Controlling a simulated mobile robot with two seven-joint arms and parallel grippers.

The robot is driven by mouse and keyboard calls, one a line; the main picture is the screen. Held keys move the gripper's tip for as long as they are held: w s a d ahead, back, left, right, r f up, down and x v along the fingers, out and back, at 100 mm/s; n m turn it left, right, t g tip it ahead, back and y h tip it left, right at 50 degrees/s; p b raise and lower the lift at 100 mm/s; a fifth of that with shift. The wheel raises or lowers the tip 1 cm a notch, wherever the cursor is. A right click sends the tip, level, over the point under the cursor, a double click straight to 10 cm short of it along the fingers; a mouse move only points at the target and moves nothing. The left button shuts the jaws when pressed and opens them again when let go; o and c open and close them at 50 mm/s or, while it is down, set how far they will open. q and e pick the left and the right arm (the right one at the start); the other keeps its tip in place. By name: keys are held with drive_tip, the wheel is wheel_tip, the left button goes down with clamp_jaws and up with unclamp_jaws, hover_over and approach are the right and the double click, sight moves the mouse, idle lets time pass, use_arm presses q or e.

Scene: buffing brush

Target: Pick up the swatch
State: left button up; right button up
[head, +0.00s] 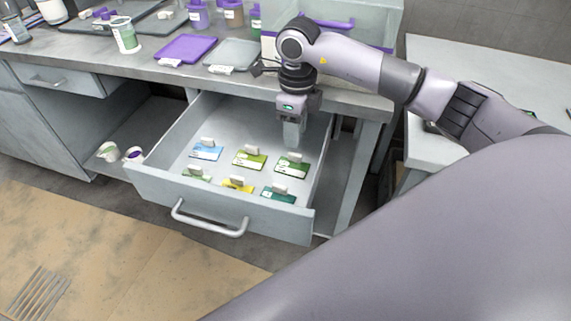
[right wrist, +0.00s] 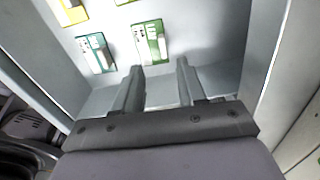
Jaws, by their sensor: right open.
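Several colored swatches lie flat in the open drawer, each with a pale raised block on it. They include a blue swatch (head: 206,151), a lime swatch (head: 249,158), a dark green swatch (head: 291,165), a yellow swatch (head: 237,186) and a teal swatch (head: 278,195). My right gripper (head: 293,143) points down into the drawer, above and just behind the dark green swatch. In the right wrist view its fingers (right wrist: 159,68) are apart with nothing between them. A green swatch (right wrist: 151,42) lies just beyond the tips, beside a teal one (right wrist: 97,53). My left gripper is out of view.
The drawer (head: 160,187) has walls around the swatches and a front handle (head: 209,222). The worktop (head: 150,70) above carries a purple tray (head: 186,49), a grey tray (head: 232,55), bottles and a white-green cup (head: 125,36). A clear-sided bin stands behind my right arm.

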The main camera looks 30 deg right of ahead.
sight(295, 154)
drive_tip(key=shift+s+f, duration=0.1)
drive_tip(key=shift+f, duration=0.7)
drive_tip(key=f, duration=0.5)
drive_tip(key=shift+w+d+f+p, duration=0.15)
drive_tip(key=shift+w+f+p, duration=0.1)
drive_tip(key=shift+p, duration=0.1)
clamp_jaws()
